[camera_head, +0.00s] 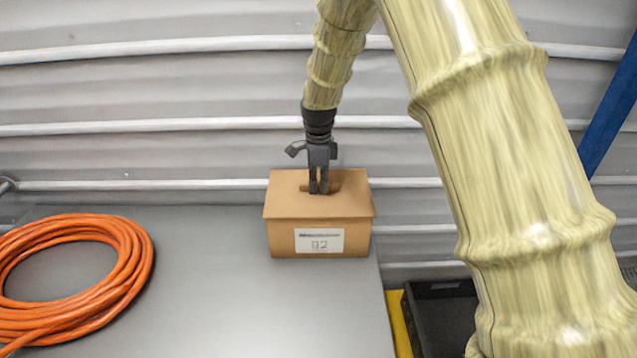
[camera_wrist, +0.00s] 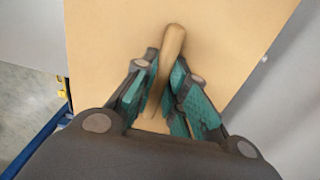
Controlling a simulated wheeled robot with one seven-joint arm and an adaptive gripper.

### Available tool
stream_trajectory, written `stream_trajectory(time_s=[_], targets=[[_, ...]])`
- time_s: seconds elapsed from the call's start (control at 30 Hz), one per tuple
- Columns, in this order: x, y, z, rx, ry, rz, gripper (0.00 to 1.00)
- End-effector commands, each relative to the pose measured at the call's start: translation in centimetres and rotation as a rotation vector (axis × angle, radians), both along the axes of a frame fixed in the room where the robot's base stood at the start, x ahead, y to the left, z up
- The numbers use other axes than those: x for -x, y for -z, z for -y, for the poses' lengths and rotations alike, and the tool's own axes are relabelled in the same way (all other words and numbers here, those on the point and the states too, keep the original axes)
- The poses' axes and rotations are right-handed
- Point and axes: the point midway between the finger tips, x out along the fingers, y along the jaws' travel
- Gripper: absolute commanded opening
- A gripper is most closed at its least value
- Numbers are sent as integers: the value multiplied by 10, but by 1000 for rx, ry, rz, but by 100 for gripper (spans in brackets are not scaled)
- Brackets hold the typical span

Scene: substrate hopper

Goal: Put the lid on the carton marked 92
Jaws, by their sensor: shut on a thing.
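The brown cardboard carton (camera_head: 284,238) stands upright on the grey table, near its right edge, with a white label reading 92 on its front. A flat brown lid (camera_head: 350,203) lies over the carton's top, its rim slightly overhanging the front and sides. No gap shows between lid and carton from the front; the back is hidden. My gripper (camera_head: 318,190) points down at the lid's middle. In the wrist view, my gripper (camera_wrist: 163,105) is shut on the lid's wooden bar handle (camera_wrist: 173,45), and the lid (camera_wrist: 235,40) fills much of the picture.
A coiled orange hose (camera_head: 135,255) lies on the left of the grey table (camera_head: 215,300). The table between hose and carton is clear. A dark crate (camera_head: 440,310) sits lower, right of the table. A ribbed grey wall (camera_head: 150,95) stands close behind.

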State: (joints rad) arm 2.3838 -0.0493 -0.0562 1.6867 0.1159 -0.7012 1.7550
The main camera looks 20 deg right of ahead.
Motion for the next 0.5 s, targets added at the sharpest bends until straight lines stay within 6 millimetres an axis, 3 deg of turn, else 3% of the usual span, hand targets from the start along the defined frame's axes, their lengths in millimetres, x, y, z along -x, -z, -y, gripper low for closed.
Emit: stream_trajectory(time_s=[0.1,0.13,0.27,0.5], targets=[[0,0,0,0,0,0,0],[0,0,0,0,0,1,18],[0,0,0,0,0,1,39],[0,0,0,0,0,0,39]])
